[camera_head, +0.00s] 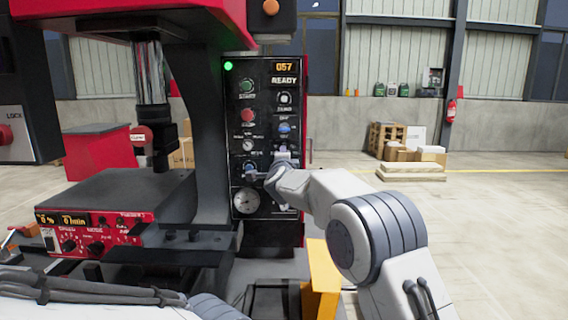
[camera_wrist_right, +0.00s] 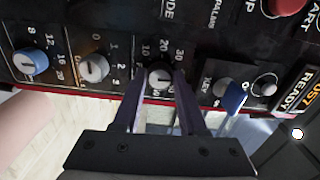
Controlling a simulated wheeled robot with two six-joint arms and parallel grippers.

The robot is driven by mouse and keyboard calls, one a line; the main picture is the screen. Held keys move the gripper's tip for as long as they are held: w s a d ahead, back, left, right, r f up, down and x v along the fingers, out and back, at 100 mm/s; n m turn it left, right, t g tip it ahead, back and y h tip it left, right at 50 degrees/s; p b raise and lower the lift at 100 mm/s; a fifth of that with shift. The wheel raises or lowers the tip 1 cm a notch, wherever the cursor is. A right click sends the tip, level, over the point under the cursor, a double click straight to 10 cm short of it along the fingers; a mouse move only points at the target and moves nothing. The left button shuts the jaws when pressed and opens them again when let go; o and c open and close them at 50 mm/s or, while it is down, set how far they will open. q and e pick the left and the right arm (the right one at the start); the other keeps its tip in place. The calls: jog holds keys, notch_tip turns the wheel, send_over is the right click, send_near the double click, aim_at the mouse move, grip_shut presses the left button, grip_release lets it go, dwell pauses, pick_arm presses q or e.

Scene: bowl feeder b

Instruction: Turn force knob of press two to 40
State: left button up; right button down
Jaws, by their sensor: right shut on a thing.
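The press's black control panel (camera_head: 266,110) stands in the middle of the head view, with an orange display (camera_head: 285,67) that reads 057 and READY below it. In the right wrist view a small knob (camera_wrist_right: 160,77) with a dark centre and a scale of 10, 20 and 30 beside it sits between my right fingertips. I take it for the force knob; its name is not readable. My right gripper (camera_wrist_right: 160,84) is shut on it, one finger on each side. In the head view my right gripper (camera_head: 278,167) is at the panel's lower right and hides the knob. My left gripper is not in view.
In the wrist view a grey knob (camera_wrist_right: 94,68) and a blue knob (camera_wrist_right: 32,63) lie left of the held one, and a blue switch (camera_wrist_right: 235,98) lies right. A yellow part (camera_head: 319,282) is below my right arm.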

jog(key=shift+m, duration=0.3)
jog(key=shift+c, duration=2.2)
grip_release()
jog(key=shift+s, duration=0.1)
jog(key=s+b, duration=0.4)
jog(key=s, duration=0.6)
jog(key=shift+s, duration=0.15)
